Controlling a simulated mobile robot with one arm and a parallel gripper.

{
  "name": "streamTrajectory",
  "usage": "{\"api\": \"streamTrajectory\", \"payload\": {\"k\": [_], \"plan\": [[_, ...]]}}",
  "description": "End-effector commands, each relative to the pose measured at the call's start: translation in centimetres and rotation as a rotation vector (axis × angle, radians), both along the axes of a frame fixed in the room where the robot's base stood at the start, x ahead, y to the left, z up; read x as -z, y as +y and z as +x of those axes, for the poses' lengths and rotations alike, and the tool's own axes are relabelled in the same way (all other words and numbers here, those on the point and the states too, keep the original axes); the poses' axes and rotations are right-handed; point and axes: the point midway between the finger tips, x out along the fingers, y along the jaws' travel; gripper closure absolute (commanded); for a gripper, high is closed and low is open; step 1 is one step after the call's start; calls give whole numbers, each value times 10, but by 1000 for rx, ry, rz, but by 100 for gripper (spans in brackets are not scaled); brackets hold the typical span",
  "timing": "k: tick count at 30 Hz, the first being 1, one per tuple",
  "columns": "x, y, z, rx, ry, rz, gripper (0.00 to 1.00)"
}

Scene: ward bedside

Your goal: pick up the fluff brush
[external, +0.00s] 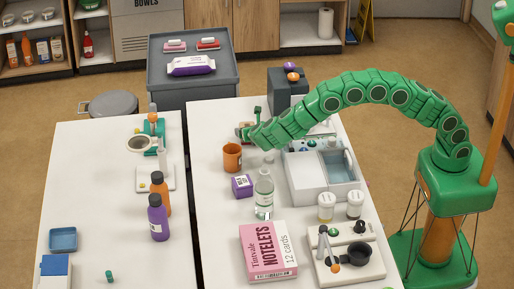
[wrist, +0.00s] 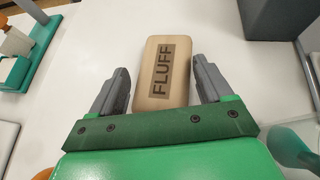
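The fluff brush shows in the wrist view as a pale wooden block (wrist: 176,88) with rounded corners and the word FLUFF on a darker label. It lies on the white table, and its near end is between my gripper's two grey fingers. My gripper (wrist: 160,72) is open, with a gap on each side of the block. In the external view my gripper (external: 247,131) is low over the far left part of the right-hand table. The brush is hard to make out there beside the green arm.
An orange mug (external: 232,158), a purple box (external: 242,187) and a clear bottle (external: 264,197) stand nearer the camera. A grey divided bin (external: 304,182) is to the right. A dark grey box (wrist: 276,18) stands beyond the brush. The table left of the brush is bare.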

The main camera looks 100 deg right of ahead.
Motion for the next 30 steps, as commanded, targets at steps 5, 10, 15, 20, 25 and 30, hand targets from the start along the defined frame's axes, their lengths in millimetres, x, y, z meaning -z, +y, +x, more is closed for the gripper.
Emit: {"api": "streamTrajectory", "payload": {"k": [5, 10, 15, 20, 25, 30], "plan": [[1, 0, 0, 0, 2, 1, 58], [1, 0, -1, 0, 2, 1, 61], [1, 0, -1, 0, 2, 1, 62], [-6, 0, 0, 0, 0, 0, 62], [-31, -1, 0, 2, -3, 1, 62], [-63, 0, 0, 1, -3, -1, 62]]}}
